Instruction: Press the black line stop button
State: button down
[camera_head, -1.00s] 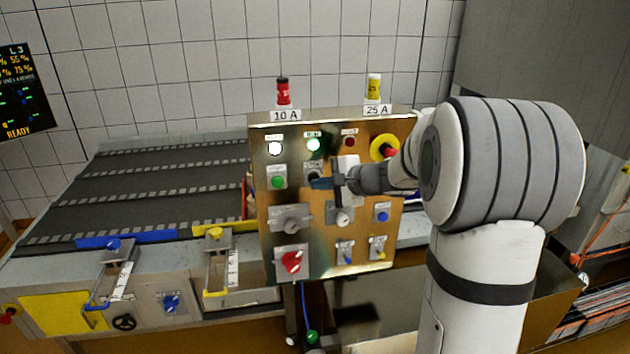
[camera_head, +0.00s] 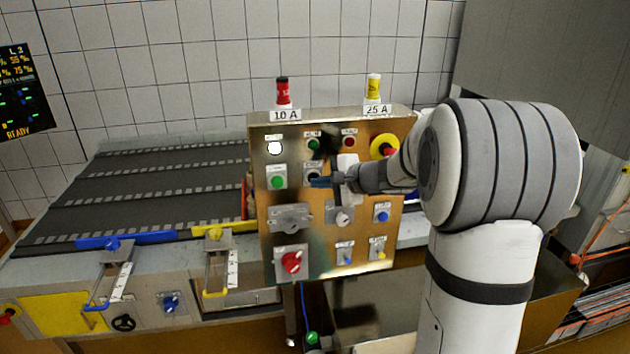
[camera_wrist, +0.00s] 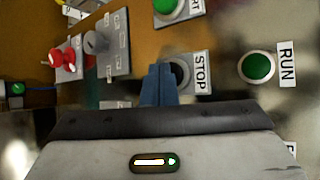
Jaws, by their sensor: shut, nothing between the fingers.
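The black stop button (camera_wrist: 176,75) sits in a grey plate marked STOP (camera_wrist: 201,72) on the brass control panel (camera_head: 262,230). In the head view its plate (camera_head: 313,168) shows just above my fingertips. My gripper (camera_head: 322,182) is shut and empty, its blue fingers pointing at the panel. In the wrist view the blue fingertips (camera_wrist: 158,72) overlap the button's left part and hide some of it. The fingertips are at or very close to the button; I cannot tell whether they touch it.
A green start button (camera_head: 278,182) is left of stop. The RUN lamp (camera_wrist: 257,67) is dark green. A yellow-ringed red button (camera_head: 384,147), a grey selector (camera_head: 291,218) and a red rotary switch (camera_head: 291,262) are nearby. The conveyor (camera_head: 150,190) lies left.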

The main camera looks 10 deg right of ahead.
jog(key=shift+s+b, duration=0.45)
jog(key=shift+s, duration=0.35)
jog(key=s+b, duration=0.2)
jog(key=s, duration=0.3)
dwell(0.5)
